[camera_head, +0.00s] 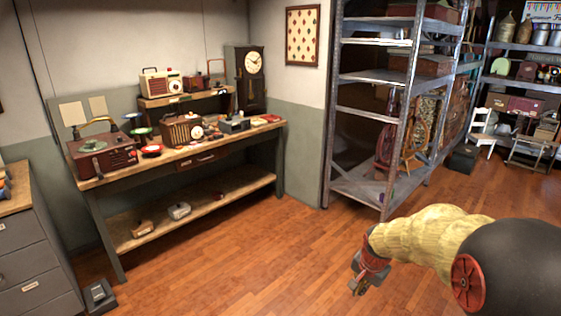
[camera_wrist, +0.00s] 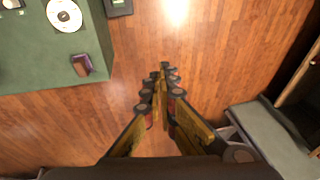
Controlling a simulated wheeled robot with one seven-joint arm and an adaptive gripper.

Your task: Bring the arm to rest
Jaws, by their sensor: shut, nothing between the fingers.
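My arm reaches in from the right edge in the head view, with its pale yellow sleeve-like links. My gripper (camera_head: 357,288) hangs at its end, low over the wooden floor and pointing down. In the wrist view my gripper (camera_wrist: 163,70) has its two fingers brought together at the tips, with nothing between them. The gripper is clear of the furniture in the head view.
A workbench (camera_head: 112,240) with radios and a clock stands at the left. Metal shelving (camera_head: 355,193) stands behind my gripper. A grey drawer cabinet (camera_head: 35,268) is at the far left. The floor (camera_head: 250,265) between is clear. The wrist view shows a green surface (camera_wrist: 35,65) at upper left.

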